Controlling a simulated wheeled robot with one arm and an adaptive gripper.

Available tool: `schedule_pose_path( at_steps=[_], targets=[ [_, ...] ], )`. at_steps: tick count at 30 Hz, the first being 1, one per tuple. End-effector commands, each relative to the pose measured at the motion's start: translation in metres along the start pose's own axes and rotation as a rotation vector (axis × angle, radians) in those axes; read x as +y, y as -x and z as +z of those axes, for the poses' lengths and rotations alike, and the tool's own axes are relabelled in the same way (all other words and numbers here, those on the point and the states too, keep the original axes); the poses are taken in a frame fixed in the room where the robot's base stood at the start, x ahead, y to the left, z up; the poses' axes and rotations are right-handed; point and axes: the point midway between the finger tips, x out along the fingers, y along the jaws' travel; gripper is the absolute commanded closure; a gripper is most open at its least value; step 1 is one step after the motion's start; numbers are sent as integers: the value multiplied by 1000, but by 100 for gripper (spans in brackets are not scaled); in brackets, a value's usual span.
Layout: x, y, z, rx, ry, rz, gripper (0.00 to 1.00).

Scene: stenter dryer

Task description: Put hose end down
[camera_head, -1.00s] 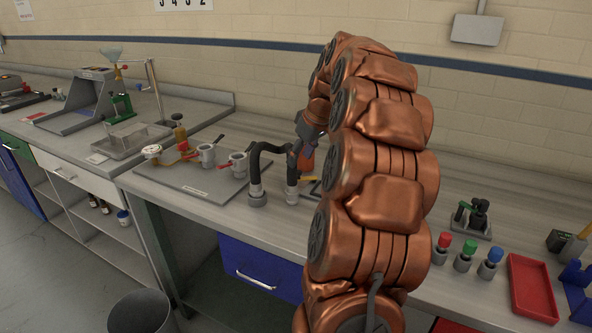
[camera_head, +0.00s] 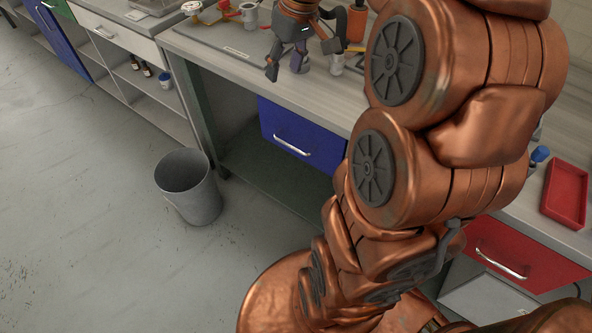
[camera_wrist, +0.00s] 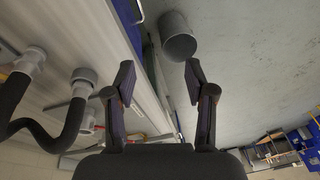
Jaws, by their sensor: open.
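A black hose (camera_wrist: 72,125) with grey end fittings shows at the left of the wrist view. One fitting (camera_wrist: 83,79) is nearer my gripper, and the other (camera_wrist: 31,58) is farther left. Both fittings appear to stand at the bench top; whether they are fixed there I cannot tell. In the head view a grey fitting (camera_head: 337,64) and part of the hose show just right of my gripper (camera_head: 299,66). My gripper is open over the bench's front edge, with nothing between its fingers (camera_wrist: 160,74), and is apart from the hose.
The bench (camera_head: 240,68) has a blue drawer (camera_head: 300,135) below. A grey bin (camera_head: 188,187) stands on the floor in front; it also shows in the wrist view (camera_wrist: 177,40). A red tray (camera_head: 566,193) lies at the right. The floor at left is clear.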

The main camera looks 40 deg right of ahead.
Motion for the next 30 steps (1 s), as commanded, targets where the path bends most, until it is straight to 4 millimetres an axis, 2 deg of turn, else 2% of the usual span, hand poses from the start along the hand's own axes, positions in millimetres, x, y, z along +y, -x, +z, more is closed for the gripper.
schedule_pose_path(
  at_steps=[1,6,12,18,21,24,30],
  targets=[
    [-24,-6,12,-29,9,-3,45],
    [-88,-26,63,-125,-1,2,45],
    [-136,-49,138,-232,-29,39,45],
    [-157,-66,205,-307,-66,88,45],
    [-159,-71,225,-331,-81,105,45],
    [-160,-74,236,-340,-90,113,45],
    [-160,-74,238,-342,-94,116,45]
  ],
)
